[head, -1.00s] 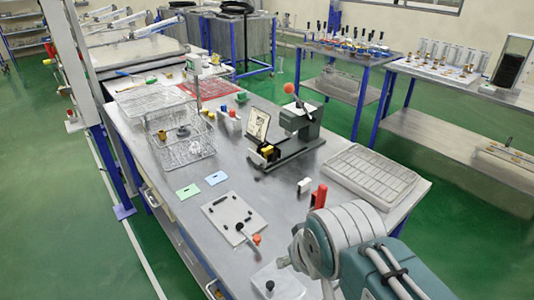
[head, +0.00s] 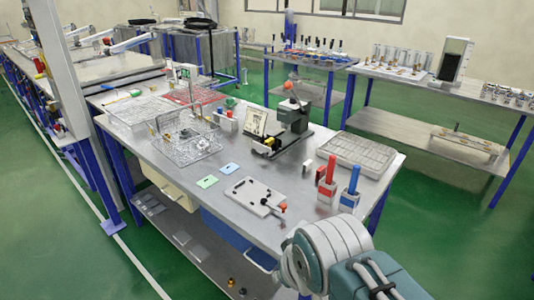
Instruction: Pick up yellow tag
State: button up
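I cannot make out a yellow tag for certain in the head view. A flat green tag (head: 207,181) and a flat light-blue tag (head: 229,168) lie on the metal table near its front left edge. A small yellow part (head: 269,141) shows at the base of the dark press, but I cannot tell that it is a tag. My arm rises from the bottom right, beyond the table's near corner. My gripper is out of view.
A lower shelf (head: 185,240) holds small parts. Green floor is free around the table.

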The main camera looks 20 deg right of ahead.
aim_at(270, 141)
jog(key=j+z, duration=0.45)
jog(key=j, duration=0.35)
jog(key=j+z, duration=0.4)
jog(key=j, duration=0.4)
jog(key=i+j+z, duration=0.2)
jog(key=j, duration=0.15)
jog(key=i+j+z, duration=0.2)
jog(key=j, duration=0.15)
jog(key=j+z, duration=0.25)
jog(key=i+j+z, duration=0.2)
jog(key=j, duration=0.35)
jog(key=i+j+z, duration=0.3)
jog(key=i+j, duration=0.25)
